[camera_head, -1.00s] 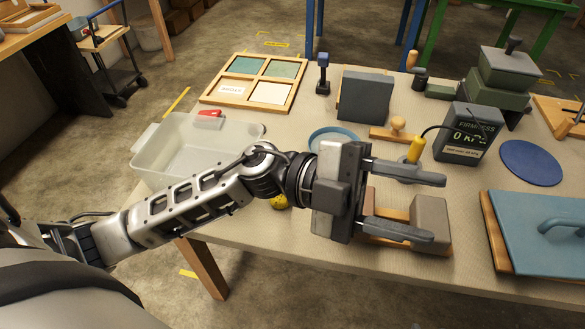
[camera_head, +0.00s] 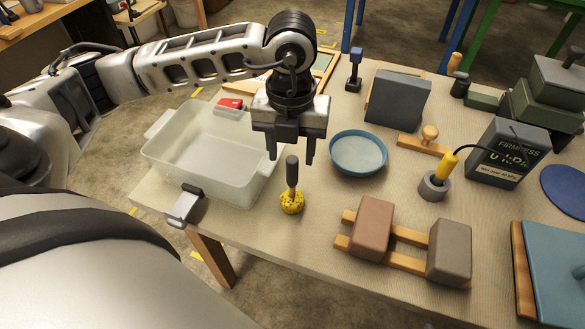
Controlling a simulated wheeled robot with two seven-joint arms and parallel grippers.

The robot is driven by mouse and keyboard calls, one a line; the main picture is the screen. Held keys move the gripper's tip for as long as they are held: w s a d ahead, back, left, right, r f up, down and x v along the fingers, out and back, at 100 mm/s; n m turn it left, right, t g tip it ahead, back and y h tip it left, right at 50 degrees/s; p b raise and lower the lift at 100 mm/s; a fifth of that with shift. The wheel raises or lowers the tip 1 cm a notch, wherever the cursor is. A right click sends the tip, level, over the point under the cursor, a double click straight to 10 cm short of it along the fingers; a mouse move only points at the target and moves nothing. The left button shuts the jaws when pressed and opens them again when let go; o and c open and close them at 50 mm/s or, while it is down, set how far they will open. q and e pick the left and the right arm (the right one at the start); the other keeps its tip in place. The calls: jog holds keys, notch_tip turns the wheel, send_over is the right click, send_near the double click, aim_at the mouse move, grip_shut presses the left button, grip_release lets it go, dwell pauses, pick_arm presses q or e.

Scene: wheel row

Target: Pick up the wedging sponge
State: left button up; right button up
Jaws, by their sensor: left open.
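The wedging sponge, a yellow speckled ball (camera_head: 292,202) with a dark upright handle, stands on the table near its front edge, right of the clear tub. My left gripper (camera_head: 291,159) points down at it with its fingers open. In the picture the handle's top shows between the two fingertips, with gaps on both sides. I cannot tell how far apart they are in depth. My right gripper is not in view.
A clear tub (camera_head: 205,170) stands close on the left, a blue dish (camera_head: 358,152) on the right. Reddish (camera_head: 372,228) and grey (camera_head: 449,250) blocks rest on wooden rails at front right. A grey bracket-like piece (camera_head: 187,207) is at the table's front edge.

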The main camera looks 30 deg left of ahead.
aim_at(292, 175)
pick_arm(q)
notch_tip(292, 175, down, 2)
jog(key=shift+f+b, duration=0.15)
jog(key=shift+b, duration=0.25)
jog(key=shift+f, duration=0.35)
notch_tip(292, 175, down, 4)
jog(key=b, duration=0.2)
jog(key=shift+w+r+b, duration=0.1)
jog(key=shift+b, duration=0.3)
jog(key=shift+f, duration=0.4)
jog(key=shift+c, duration=0.4)
jog(key=shift+r, duration=0.1)
grip_shut()
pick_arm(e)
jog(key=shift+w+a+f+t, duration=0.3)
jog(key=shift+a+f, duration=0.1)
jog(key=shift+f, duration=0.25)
